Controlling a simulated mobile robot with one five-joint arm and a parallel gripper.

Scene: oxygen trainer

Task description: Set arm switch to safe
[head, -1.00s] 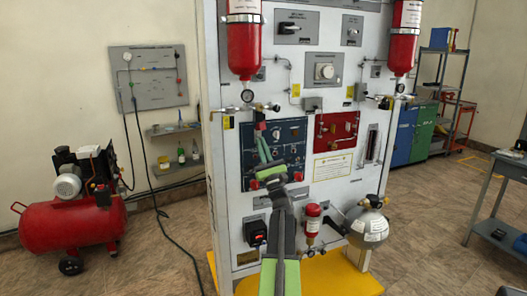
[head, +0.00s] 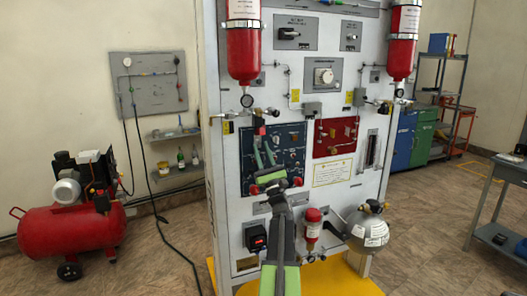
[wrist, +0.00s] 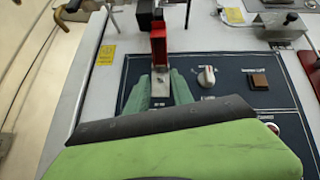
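The blue panel (head: 285,133) is on the front of the white trainer. A red switch cover (wrist: 158,40) stands at its upper left, with a small metal switch part (wrist: 160,84) just below it in the wrist view. The cover also shows in the head view (head: 258,130). My gripper (head: 264,146) points up at the panel just below the cover. In the wrist view its two green fingers (wrist: 159,82) are apart, one on either side of the metal part. I cannot tell whether they touch it. My wrist hides the lower panel.
On the blue panel, a white knob (wrist: 207,76) and a brown square button (wrist: 259,81) lie right of my fingers. A red panel (head: 336,134) is to the right.

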